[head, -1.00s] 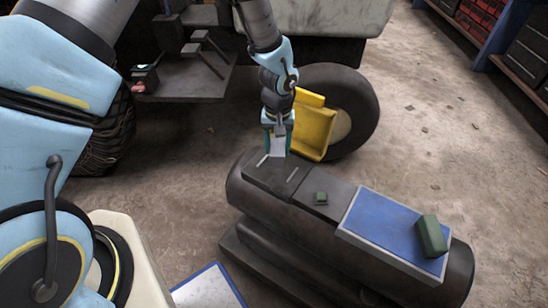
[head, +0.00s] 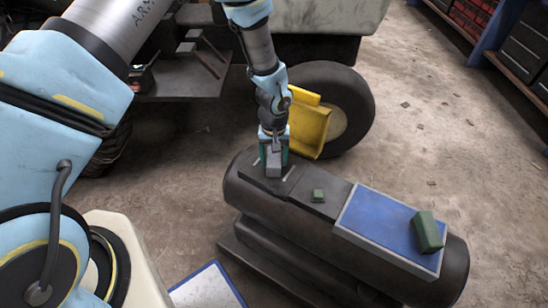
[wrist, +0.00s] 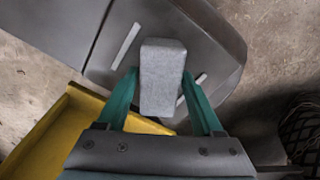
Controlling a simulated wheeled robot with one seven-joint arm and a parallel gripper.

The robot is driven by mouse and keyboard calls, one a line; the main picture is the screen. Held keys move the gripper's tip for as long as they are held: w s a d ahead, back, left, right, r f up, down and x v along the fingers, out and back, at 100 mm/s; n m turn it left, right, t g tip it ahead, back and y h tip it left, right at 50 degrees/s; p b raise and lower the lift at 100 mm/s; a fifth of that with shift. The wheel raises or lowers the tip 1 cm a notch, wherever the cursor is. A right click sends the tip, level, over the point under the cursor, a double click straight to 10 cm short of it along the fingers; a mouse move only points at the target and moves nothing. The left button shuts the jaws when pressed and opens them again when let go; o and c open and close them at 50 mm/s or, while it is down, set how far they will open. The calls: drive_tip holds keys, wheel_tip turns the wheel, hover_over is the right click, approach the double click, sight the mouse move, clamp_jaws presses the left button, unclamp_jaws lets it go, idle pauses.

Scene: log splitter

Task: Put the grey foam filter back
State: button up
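The grey foam filter (wrist: 162,75) is a light grey block between the two teal fingers of my gripper (wrist: 160,85) in the wrist view. My gripper appears shut on it. In the head view my gripper (head: 273,153) points down over the left end of the dark tank (head: 330,245), with the filter (head: 273,168) below its fingers. Two pale strips, one on the left (wrist: 126,45) and one on the right (wrist: 196,88), lie on the dark plate on either side of the filter. I cannot tell whether the filter touches the plate.
A small green block (head: 318,196) sits on the tank right of my gripper. A larger green block (head: 427,231) lies on the blue pad (head: 375,222). A yellow bracket (head: 308,125) and a wheel (head: 350,105) stand close behind my gripper.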

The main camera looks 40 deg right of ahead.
sight(274, 157)
drive_tip(key=shift+o, duration=1)
wheel_tip(274, 157, up, 12)
drive_tip(key=b, duration=0.1)
drive_tip(key=w+a+r+n, duration=0.1)
drive_tip(key=w+a+r, duration=0.5)
drive_tip(key=w+a, duration=0.25)
drive_tip(key=w+a+r+n, duration=0.1)
drive_tip(key=w+a+r, duration=0.15)
drive_tip(key=a, duration=0.45)
drive_tip(key=w+a+r+n, duration=0.1)
drive_tip(key=w+a+r, duration=0.15)
drive_tip(key=a, duration=0.35)
drive_tip(key=s+a+r+n, duration=0.1)
drive_tip(key=s+a+r, duration=0.1)
drive_tip(key=a, duration=0.7)
drive_tip(key=s+a+r+n+t, duration=0.1)
drive_tip(key=s+a+r+n, duration=0.1)
drive_tip(key=a, duration=0.8)
drive_tip(key=shift+s+a+r+n+t, duration=0.25)
drive_tip(key=shift+a+r+n+t, duration=0.05)
drive_tip(key=shift+r, duration=0.55)
